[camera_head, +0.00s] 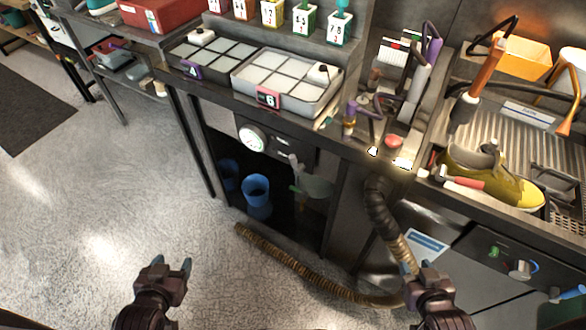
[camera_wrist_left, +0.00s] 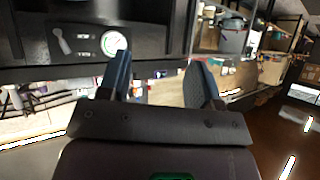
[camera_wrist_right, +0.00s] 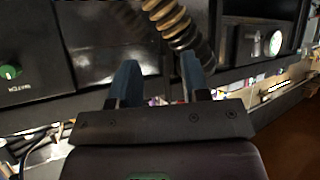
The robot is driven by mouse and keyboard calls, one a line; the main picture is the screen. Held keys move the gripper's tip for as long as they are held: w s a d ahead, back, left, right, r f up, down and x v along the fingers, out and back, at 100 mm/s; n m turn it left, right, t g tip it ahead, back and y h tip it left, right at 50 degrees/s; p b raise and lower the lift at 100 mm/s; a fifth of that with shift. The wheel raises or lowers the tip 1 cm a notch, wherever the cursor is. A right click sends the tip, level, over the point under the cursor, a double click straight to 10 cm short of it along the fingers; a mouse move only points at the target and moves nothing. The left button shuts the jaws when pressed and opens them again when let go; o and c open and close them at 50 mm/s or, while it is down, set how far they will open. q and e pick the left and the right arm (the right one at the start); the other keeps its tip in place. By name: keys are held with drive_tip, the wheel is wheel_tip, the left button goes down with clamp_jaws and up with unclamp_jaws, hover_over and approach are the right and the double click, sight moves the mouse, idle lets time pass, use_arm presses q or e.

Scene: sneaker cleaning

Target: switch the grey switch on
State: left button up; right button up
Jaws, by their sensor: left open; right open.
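A grey lever-like switch (camera_head: 295,170) sits on the dark panel under the left bench, right of a round white gauge (camera_head: 253,138). The lever also shows in the left wrist view (camera_wrist_left: 60,41), upper left; its on or off position is unclear. A second pale grey knob (camera_head: 520,269) is on the right-hand panel; I cannot tell which one the task names. My left gripper (camera_head: 171,266) is open and empty over the floor, left of and apart from the panel. My right gripper (camera_head: 419,268) is open and empty in front of the hose and cabinet, touching neither switch.
A ribbed hose (camera_head: 300,280) runs along the floor to the bench. Blue cups (camera_head: 256,190) stand under the bench. A green knob (camera_head: 495,250) is on the right panel. A yellow sneaker (camera_head: 490,182) lies on the right-hand bench.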

drive_tip(key=shift+w+r, duration=0.15)
drive_tip(key=shift+w, duration=0.15)
